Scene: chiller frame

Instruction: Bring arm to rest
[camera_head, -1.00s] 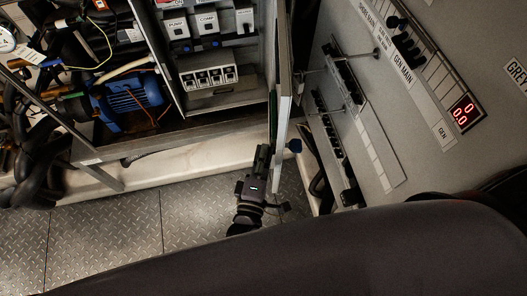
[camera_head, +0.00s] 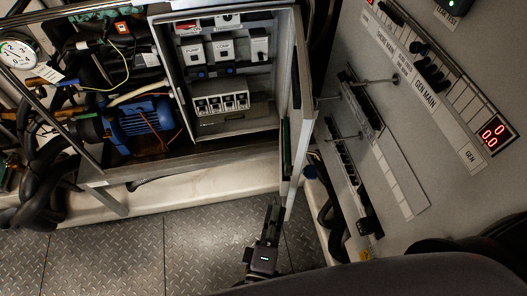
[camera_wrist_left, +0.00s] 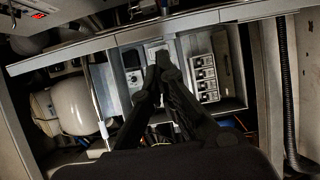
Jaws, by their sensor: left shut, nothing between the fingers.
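My left gripper (camera_head: 273,207) is in the lower middle of the head view, shut and empty, its black fingers pointing up the picture. It is above the diamond-plate floor, by the lower end of the open cabinet door (camera_head: 301,125). In the left wrist view the shut fingers (camera_wrist_left: 162,60) meet at their tips in front of the frame and its switch box, with nothing between them. I cannot tell whether they touch the door. My right gripper is not in view. A dark, smooth part of my own body fills the lower right of the head view.
The electrical box (camera_head: 222,75) stands open, with a blue motor (camera_head: 146,116) left of it. A grey control panel (camera_head: 440,190) with switches and a red display (camera_head: 493,132) is at right. The metal floor (camera_head: 110,255) at lower left is clear.

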